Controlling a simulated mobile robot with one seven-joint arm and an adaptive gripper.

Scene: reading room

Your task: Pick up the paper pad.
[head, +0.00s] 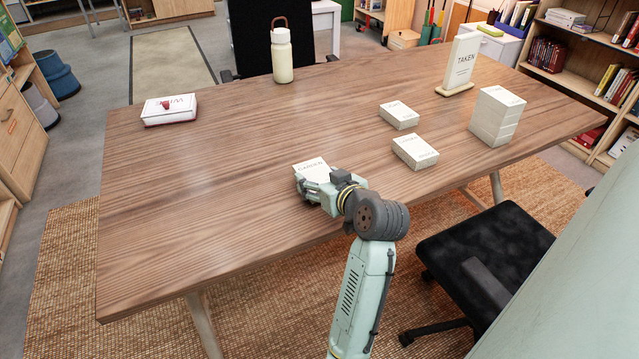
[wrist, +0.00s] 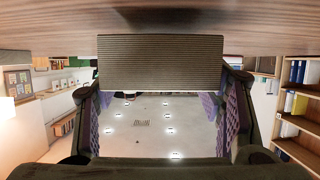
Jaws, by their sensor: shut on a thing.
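The paper pad (head: 311,168) is a pale block with dark lettering on its top, near the front edge of the wooden table. My gripper (head: 318,188) is shut on it, coming from the front. In the wrist view the pad's finely striped edge (wrist: 160,62) fills the space between the two fingers of my gripper (wrist: 160,98). The purple-lined fingers stand at either side of it. My gripper hides the near part of the pad in the head view. I cannot tell whether the pad touches the table or is slightly above it.
A bottle (head: 281,56) and a white box (head: 169,109) stand farther back. The table's (head: 190,205) left part is clear.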

